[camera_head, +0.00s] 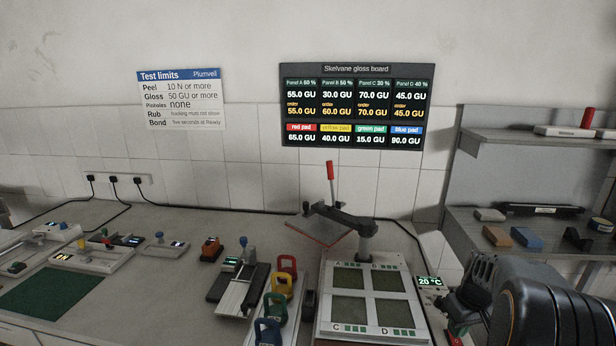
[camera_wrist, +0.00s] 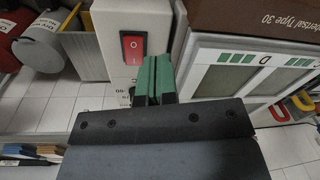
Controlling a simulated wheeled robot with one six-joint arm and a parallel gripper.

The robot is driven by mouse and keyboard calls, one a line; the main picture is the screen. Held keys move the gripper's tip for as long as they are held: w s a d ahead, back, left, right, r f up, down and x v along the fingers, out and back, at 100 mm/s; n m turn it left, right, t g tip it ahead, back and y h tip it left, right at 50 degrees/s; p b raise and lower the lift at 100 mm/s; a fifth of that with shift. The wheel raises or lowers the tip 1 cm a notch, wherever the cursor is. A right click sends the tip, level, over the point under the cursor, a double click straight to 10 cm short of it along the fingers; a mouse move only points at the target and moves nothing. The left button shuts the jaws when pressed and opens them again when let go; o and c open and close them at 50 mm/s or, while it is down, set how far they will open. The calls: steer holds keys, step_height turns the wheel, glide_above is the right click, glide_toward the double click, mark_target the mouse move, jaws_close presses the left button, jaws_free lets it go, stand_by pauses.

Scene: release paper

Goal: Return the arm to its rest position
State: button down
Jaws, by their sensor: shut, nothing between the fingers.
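My arm (camera_head: 555,308) shows at the lower right of the head view, dark and folded close to the camera, beside the right end of the bench. In the wrist view my gripper (camera_wrist: 153,80) is shut, its green fingers together with nothing between them. The fingers appear in front of a white box with a red rocker switch (camera_wrist: 133,47). I cannot tell the gap between them. The fingertips cannot be made out in the head view.
A white-framed plate with four panels (camera_head: 325,310) lies left of my arm, under a swing arm with a red handle (camera_head: 330,170). Coloured handled blocks (camera_head: 276,306) stand beside it. Shelves (camera_head: 540,146) rise behind my arm. A brown box (camera_wrist: 255,18) shows in the wrist view.

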steer(key=s+a+r+t, duration=0.1)
steer(key=s+a+r, duration=0.2)
steer(key=a, duration=0.3)
steer(key=s+a+r+m+t, duration=0.1)
steer(key=s+a+r, duration=0.1)
steer(key=s+a, duration=0.4)
steer(key=s+a+r+t+h, duration=0.1)
steer(key=s+a+r, duration=0.2)
steer(key=a, duration=0.5)
steer(key=shift+s+r+m+t, duration=0.3)
steer(key=shift+s+m, duration=0.1)
steer(key=shift+s, duration=0.25)
